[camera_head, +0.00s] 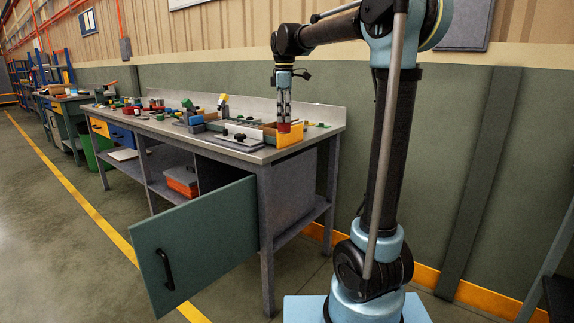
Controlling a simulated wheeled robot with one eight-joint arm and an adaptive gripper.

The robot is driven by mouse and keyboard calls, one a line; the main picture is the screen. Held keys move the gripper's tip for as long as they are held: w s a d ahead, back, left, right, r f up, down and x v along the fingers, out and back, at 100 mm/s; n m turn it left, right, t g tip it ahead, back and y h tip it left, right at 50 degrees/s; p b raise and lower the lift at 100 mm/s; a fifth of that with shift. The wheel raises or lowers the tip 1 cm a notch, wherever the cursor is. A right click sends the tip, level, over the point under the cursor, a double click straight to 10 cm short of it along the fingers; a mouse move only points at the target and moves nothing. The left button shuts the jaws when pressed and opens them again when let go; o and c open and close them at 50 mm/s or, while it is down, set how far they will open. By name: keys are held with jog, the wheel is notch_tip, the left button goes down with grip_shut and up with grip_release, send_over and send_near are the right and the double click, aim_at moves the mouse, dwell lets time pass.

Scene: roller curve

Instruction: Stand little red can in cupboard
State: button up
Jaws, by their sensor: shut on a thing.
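The little red can (283,127) is small in view at the right end of the workbench top. My gripper (284,117) points straight down and is shut on the can. The can is at the yellow bin (291,139); I cannot tell whether it is inside, touching or just above it. The cupboard (216,176) is under the right part of the bench. Its green door (197,240) with a black handle stands wide open toward the front. The open door hides much of the cupboard's inside.
The workbench (265,157) carries several tools and small parts, with a raised back edge. An orange-red box (183,181) lies on the shelf left of the cupboard. The open door juts over the floor (75,255), which is clear in front of the bench.

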jog(key=w+d+f+m, duration=0.2)
jog(key=d+f+m, duration=0.3)
jog(key=f, duration=1)
jog(key=w+d+f+m, duration=0.3)
jog(key=d+f+m, duration=0.3)
jog(key=f, duration=1)
jog(key=w+d+f+m, duration=0.2)
jog(key=d+f+m, duration=0.4)
jog(key=f, duration=1)
jog(key=shift+w+d+f, duration=0.2)
jog(key=shift+d, duration=1.05)
jog(key=shift+s, duration=0.1)
